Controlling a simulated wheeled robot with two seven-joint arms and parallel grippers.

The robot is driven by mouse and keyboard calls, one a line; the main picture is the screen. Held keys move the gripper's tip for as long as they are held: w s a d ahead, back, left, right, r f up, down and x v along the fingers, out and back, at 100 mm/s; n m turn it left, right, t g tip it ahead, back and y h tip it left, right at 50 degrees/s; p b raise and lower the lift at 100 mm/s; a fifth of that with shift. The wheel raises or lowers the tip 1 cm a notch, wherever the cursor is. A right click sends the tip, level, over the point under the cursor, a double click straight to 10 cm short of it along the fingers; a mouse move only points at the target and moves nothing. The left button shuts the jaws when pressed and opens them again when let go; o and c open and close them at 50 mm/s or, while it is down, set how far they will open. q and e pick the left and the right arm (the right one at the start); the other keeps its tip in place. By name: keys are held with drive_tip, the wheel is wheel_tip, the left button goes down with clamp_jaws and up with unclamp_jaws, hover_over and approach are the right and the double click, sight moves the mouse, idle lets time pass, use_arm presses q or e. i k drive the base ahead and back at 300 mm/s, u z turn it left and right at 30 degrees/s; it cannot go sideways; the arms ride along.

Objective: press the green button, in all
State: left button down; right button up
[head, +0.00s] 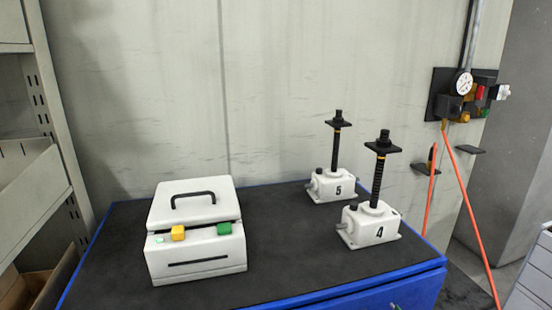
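Two white screw jacks with black threaded posts stand to the right, one marked 5 (331,186) and one marked 4 (370,226). Neither of my grippers is in view.
The device and jacks stand on a dark table top (290,262) with blue edges. The top between them is clear. A wall panel with a gauge (462,83) and orange hoses (470,210) is at the right. A shelf rack (45,110) stands at the left.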

sight(223, 229)
drive_tip(key=k, duration=1.3)
drive_tip(key=u, duration=0.6)
drive_tip(key=i, duration=1.4)
drive_tip(key=z, duration=0.6)
